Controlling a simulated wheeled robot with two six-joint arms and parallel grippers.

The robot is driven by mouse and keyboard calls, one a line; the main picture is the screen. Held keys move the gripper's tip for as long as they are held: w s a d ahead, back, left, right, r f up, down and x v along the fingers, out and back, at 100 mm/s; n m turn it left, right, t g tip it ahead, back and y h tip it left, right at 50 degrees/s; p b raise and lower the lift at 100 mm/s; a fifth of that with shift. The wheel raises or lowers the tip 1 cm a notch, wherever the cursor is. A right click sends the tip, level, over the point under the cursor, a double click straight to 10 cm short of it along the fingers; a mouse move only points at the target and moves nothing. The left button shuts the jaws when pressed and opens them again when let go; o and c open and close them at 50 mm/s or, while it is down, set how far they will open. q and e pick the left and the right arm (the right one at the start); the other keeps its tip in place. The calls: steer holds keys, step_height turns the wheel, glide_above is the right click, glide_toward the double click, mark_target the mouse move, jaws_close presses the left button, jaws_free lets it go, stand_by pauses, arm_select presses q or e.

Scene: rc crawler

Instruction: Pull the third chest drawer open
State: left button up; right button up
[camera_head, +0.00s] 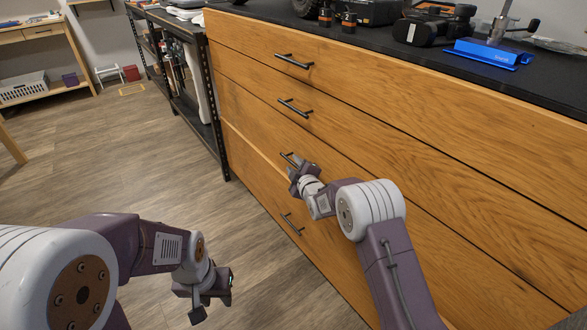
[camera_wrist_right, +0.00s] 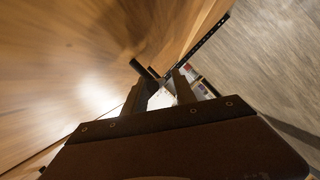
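The wooden chest has drawer fronts stacked one above another, each with a dark bar handle. The third drawer from the top (camera_head: 240,110) carries its handle (camera_head: 287,157), partly hidden by my right gripper (camera_head: 295,165). A pale strip runs along the seam below this drawer front; I cannot tell whether the drawer stands out at all. In the right wrist view the fingers (camera_wrist_right: 164,80) are apart, with the dark handle (camera_wrist_right: 142,68) at their tips. Whether they touch it is unclear. My left gripper (camera_head: 212,298) is open and empty above the floor, left of the chest.
The dark worktop bears a blue part (camera_head: 490,53), a black-and-orange tool (camera_head: 435,25) and small bottles (camera_head: 348,20). A dark metal shelf rack (camera_head: 212,100) stands left of the chest. The wood floor (camera_head: 130,160) in front is clear.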

steer(key=shift+w+a+f, duration=0.1)
steer(key=shift+w+a, duration=0.05)
steer(key=shift+w, duration=0.4)
jaws_close()
stand_by(1.0)
